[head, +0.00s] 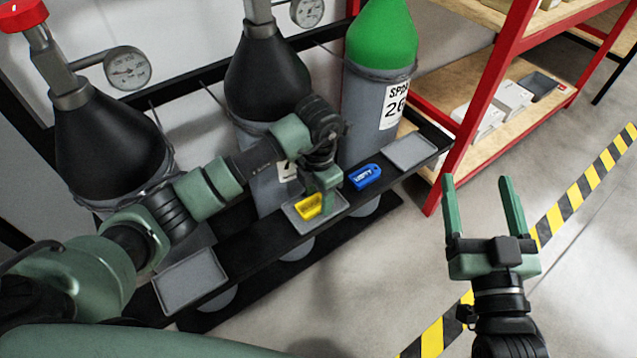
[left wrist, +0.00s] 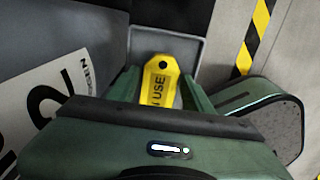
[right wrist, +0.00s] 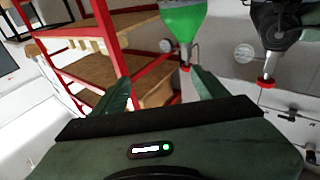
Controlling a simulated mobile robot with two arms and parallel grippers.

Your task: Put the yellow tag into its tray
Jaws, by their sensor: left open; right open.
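The yellow tag (head: 309,206) lies in the middle grey tray (head: 333,207) on the black shelf in front of the cylinders. In the left wrist view the yellow tag (left wrist: 159,82) shows its hole and the letters "USE", with the grey tray (left wrist: 188,48) behind and around it. My left gripper (head: 318,190) is over the tray, its open fingers on either side of the tag; I cannot tell whether they touch it. My right gripper (head: 484,205) is open and empty, raised over the floor at the right.
A blue tag (head: 365,177) lies on the shelf right of the middle tray. Empty grey trays stand at the right end (head: 411,152) and left end (head: 190,281). Gas cylinders (head: 382,90) stand behind the shelf. A red-framed rack (head: 480,90) is at the right.

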